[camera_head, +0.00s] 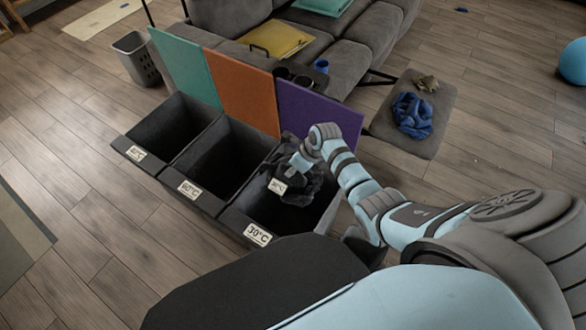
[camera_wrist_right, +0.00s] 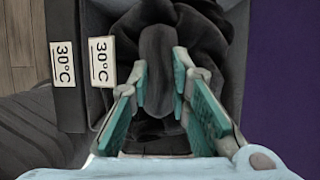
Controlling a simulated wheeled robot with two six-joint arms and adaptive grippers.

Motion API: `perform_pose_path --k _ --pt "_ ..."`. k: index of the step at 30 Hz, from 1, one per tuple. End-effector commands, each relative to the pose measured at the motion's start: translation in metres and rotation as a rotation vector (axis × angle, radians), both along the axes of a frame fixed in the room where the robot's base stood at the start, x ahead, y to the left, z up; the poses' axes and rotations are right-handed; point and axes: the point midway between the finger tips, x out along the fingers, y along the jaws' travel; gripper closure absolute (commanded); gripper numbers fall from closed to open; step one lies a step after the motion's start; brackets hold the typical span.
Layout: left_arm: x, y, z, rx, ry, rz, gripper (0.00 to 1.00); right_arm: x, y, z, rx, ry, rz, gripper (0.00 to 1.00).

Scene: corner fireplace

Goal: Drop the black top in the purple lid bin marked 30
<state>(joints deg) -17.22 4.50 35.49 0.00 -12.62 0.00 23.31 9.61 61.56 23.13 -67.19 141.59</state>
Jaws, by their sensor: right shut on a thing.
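The black top (camera_head: 297,190) is a dark crumpled garment hanging from my right gripper (camera_head: 303,163). It is over the opening of the right-hand bin (camera_head: 238,222), which has a raised purple lid (camera_head: 315,120) and a 30°C label (camera_head: 257,234). In the right wrist view, the green-padded fingers of my right gripper (camera_wrist_right: 160,85) are shut on a fold of the black top (camera_wrist_right: 190,30). A small white 30°C tag (camera_wrist_right: 101,61) shows beside the garment. I cannot tell how far the garment is below the rim. My left gripper is not in view.
A middle bin with an orange lid (camera_head: 242,93) and a left bin with a teal lid (camera_head: 186,66) adjoin it. A grey sofa (camera_head: 355,45) stands behind. A footstool (camera_head: 425,145) with blue cloth (camera_head: 412,115) is at right.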

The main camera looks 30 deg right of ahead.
Motion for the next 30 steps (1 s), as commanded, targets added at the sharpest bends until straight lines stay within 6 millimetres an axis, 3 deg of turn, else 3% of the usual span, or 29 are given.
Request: perform_pose_path --k 12,21,30 --pt "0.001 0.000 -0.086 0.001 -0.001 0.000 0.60 0.000 0.000 -0.067 -0.001 -0.001 0.003 1.00" --pt "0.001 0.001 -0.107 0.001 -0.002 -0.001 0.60 0.000 0.000 -0.113 0.000 0.001 0.002 1.00" --pt "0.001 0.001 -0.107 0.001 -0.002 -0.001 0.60 0.000 0.000 -0.117 0.000 0.000 0.003 1.00"
